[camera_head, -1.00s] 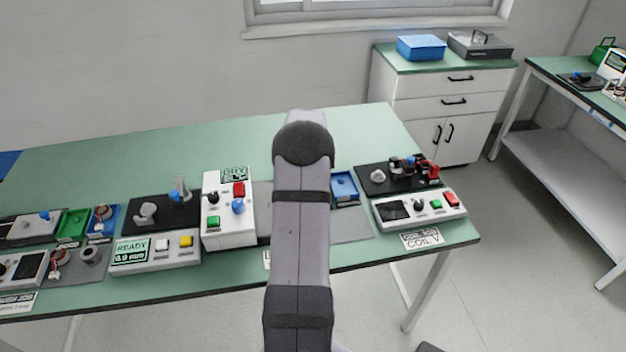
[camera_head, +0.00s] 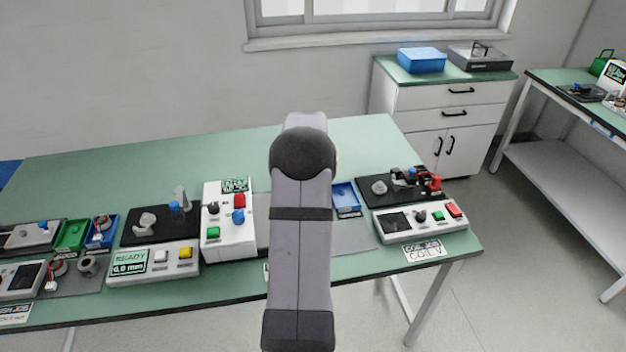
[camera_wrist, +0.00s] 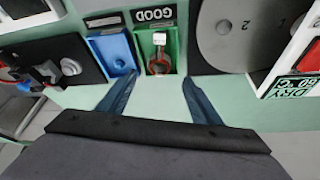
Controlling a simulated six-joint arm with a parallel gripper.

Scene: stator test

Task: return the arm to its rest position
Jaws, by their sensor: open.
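My arm (camera_head: 300,240) rises through the middle of the head view; my gripper is hidden behind it there. In the wrist view my gripper (camera_wrist: 160,80) shows two blue fingers spread apart with nothing between them. They are above the green bench top. Just beyond the fingertips is a green bin (camera_wrist: 142,46) under a GOOD label, holding a small part with a white connector (camera_wrist: 159,39). Whether the fingers touch anything below is not clear, but they appear apart from the bins.
A blue bin (camera_wrist: 118,52) sits beside the green one. A grey numbered disc (camera_wrist: 230,35) and a white unit with a DRY display (camera_wrist: 295,86) are to the right. In the head view, a white box with buttons (camera_head: 228,243) stands left of my arm. The bench's back is clear.

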